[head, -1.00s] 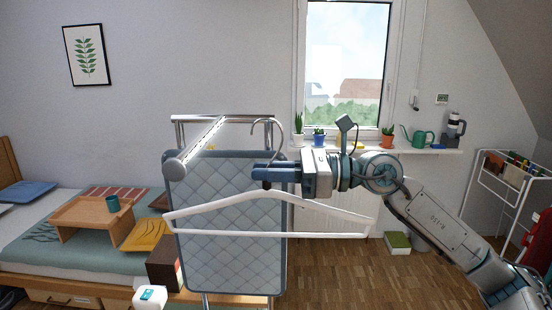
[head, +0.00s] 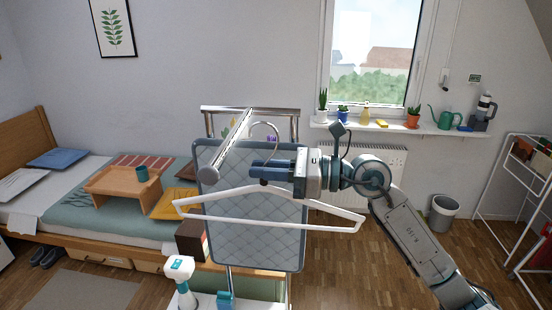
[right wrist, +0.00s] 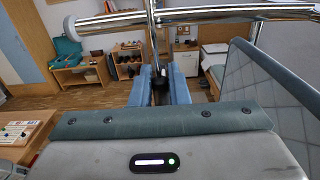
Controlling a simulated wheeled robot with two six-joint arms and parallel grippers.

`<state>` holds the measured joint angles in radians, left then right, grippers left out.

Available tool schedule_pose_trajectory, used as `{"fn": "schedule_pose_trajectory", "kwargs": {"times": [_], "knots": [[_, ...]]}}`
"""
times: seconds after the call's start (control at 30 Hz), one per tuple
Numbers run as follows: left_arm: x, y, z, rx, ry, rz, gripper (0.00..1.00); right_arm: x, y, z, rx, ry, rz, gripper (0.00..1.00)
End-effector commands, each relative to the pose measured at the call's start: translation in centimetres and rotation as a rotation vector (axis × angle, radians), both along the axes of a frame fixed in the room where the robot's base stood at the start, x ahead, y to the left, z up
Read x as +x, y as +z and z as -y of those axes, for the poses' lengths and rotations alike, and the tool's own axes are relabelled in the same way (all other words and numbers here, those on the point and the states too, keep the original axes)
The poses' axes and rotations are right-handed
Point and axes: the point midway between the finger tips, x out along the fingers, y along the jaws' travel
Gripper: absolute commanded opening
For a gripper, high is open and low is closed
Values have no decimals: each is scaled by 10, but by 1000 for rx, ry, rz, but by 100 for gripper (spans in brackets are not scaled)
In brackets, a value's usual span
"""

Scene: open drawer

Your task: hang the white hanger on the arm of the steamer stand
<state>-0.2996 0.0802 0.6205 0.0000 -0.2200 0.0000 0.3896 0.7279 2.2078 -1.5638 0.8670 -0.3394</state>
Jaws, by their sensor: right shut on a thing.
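The white hanger (head: 270,220) hangs below my right gripper (head: 262,171) in the head view, in front of the stand's quilted grey board. My right gripper is shut on it near the base of its metal hook (head: 266,127), which curves above the fingers. The steamer stand's arm (head: 226,158) points toward me, with a round grey end cap, just left of the hook. In the right wrist view the arm (right wrist: 215,16) runs across the top, and the hook's stem (right wrist: 152,30) rises past it between the blue fingers (right wrist: 158,88). I cannot tell whether they touch. My left gripper is out of view.
A white and teal bottle-like item (head: 180,270) stands at the lower front, left of the stand's pole. A dark brown box (head: 191,241) is beside the board. The bed (head: 100,225) lies to the left. A windowsill with plants (head: 400,129) is behind.

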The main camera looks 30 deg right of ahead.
Motion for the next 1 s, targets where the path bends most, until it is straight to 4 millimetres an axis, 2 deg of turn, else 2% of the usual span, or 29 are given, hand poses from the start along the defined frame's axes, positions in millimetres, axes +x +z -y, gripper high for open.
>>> {"fn": "schedule_pose_trajectory", "kwargs": {"times": [0.03, 0.33, 0.83, 0.9, 1.0], "knots": [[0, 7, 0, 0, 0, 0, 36, 3, 4, -4, 5, 1, 1, 0], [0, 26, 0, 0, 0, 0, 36, 16, 4, -24, 4, 1, 1, 0], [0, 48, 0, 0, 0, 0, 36, 38, 3, -57, 4, 1, 1, 0], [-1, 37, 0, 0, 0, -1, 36, 39, -9, -57, 0, 0, 1, 0], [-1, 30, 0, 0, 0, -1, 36, 38, -16, -57, -1, 0, 2, 0]]}}
